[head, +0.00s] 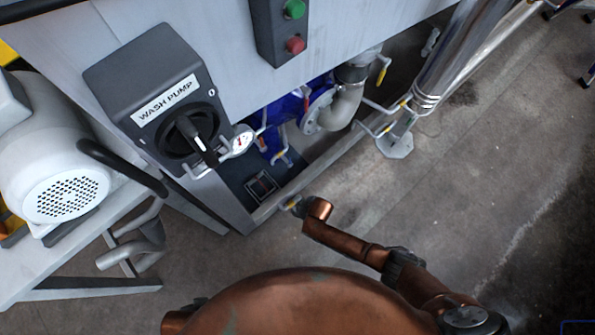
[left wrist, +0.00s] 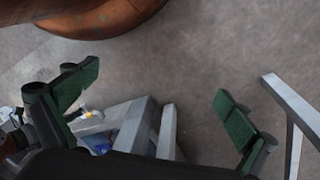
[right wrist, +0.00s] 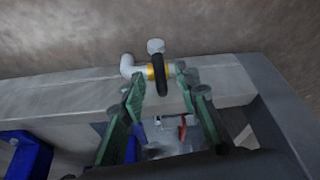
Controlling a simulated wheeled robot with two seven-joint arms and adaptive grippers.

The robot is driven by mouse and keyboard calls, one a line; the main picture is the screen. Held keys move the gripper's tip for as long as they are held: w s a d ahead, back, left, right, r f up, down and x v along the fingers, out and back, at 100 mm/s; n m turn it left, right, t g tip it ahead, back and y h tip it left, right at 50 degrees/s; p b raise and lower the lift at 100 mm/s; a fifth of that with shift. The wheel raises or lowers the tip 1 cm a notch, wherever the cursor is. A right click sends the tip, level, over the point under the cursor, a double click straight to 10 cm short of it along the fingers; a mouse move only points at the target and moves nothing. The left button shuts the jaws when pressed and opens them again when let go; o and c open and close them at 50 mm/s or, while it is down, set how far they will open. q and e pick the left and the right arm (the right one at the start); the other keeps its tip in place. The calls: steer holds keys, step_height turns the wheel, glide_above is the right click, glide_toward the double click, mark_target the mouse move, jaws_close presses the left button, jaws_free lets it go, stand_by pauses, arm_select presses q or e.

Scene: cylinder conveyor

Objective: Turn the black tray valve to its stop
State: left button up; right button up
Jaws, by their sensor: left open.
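In the right wrist view, a black valve handle (right wrist: 158,74) stands on a pale pipe elbow with a brass ring (right wrist: 152,72), at the edge of a grey metal beam. My right gripper (right wrist: 162,88) has its two green-padded fingers on either side of this handle, with gaps visible on both sides. In the head view my right gripper (head: 296,203) is low beside the machine's bottom rail, small and partly hidden by its copper arm; the handle is not clear there. In the left wrist view my left gripper (left wrist: 157,88) is open and empty, above the floor.
A black wash pump box (head: 160,90) with a rotary switch is on the machine panel, near a green and red button box (head: 282,30). A grey motor (head: 60,165) stands on a bench at left. Yellow-handled pipes (head: 383,72) are at the back. The floor (head: 480,150) at right is clear.

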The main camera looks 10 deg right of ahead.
arm_select(q)
steer(key=shift+w+d+f+t, duration=0.4)
steer(key=shift+w+d+f, duration=0.2)
steer(key=shift+w+f, duration=0.25)
arm_select(e)
steer(key=shift+w+a+f, duration=0.2)
steer(key=shift+a+f, duration=0.05)
steer(key=shift+f, duration=0.3)
steer(key=shift+c, duration=0.3)
jaws_close()
arm_select(q)
steer(key=shift+s, duration=0.1)
arm_select(e)
steer(key=shift+d, duration=0.1)
